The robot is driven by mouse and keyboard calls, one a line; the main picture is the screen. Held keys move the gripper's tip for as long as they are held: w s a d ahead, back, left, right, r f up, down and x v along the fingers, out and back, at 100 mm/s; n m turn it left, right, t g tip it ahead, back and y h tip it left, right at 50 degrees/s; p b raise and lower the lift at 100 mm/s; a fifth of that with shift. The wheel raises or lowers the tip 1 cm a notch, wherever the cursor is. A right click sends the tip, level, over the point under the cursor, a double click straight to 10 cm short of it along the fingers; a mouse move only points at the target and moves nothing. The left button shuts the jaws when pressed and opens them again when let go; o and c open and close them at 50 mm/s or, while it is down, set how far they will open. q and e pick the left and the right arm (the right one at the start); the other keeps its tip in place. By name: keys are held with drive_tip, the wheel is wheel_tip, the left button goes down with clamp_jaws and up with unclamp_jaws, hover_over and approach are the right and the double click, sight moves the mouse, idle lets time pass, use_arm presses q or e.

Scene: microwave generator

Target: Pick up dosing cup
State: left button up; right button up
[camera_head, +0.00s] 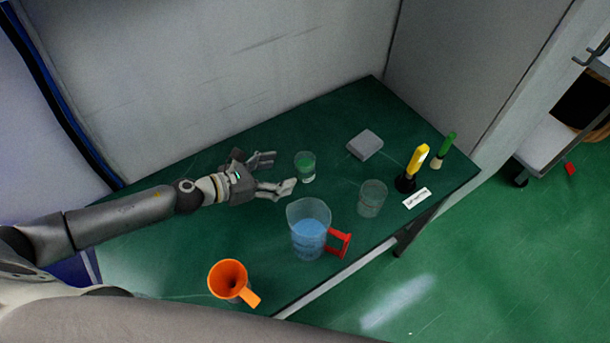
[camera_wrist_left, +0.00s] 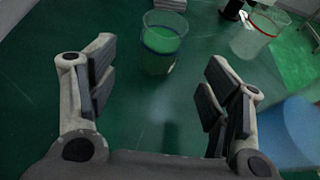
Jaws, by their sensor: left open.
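A small clear cup with a green lower part (camera_head: 305,167) stands upright on the green table, and it also shows in the left wrist view (camera_wrist_left: 163,45). A second clear cup with a red ring (camera_head: 372,199) stands to its right; the left wrist view shows it at the upper right (camera_wrist_left: 252,37). I cannot tell for certain which is the dosing cup. My left gripper (camera_head: 279,173) is open and empty, low over the table. Its fingers point at the green cup, which stands just beyond the fingertips, apart from them. My right gripper is not in view.
A clear jug with blue contents and a red handle (camera_head: 309,232) stands right of my left gripper, nearer the front edge. A grey box (camera_head: 365,145), a yellow-handled tool (camera_head: 416,162) and a green one (camera_head: 443,150) stand farther right. Walls close the back.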

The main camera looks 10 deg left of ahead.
sight(312, 164)
use_arm(q)
drive_tip(key=shift+w+d+f, duration=0.35)
drive_tip(key=shift+f, duration=0.05)
drive_tip(key=p+x, duration=0.1)
drive_tip(key=x, duration=0.2)
drive_tip(key=shift+w+d+f, duration=0.1)
drive_tip(key=shift+w+d, duration=0.05)
drive_tip(key=shift+w, duration=0.05)
drive_tip(key=shift+r+p+x, duration=0.15)
drive_tip(key=shift+p+x, duration=0.15)
drive_tip(key=shift+x, duration=1.25)
drive_tip(key=shift+r+p+x, duration=0.15)
drive_tip(key=shift+p+x, duration=0.1)
drive_tip(key=shift+x, duration=1.35)
drive_tip(key=shift+d, duration=0.1)
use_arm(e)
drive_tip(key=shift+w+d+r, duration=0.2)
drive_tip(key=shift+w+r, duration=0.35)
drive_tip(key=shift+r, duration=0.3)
use_arm(q)
drive_tip(key=shift+c, duration=0.4)
drive_tip(key=c, duration=1)
drive_tip(key=shift+c, duration=0.6)
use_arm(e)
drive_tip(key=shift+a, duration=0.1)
use_arm(q)
drive_tip(key=shift+r, duration=0.15)
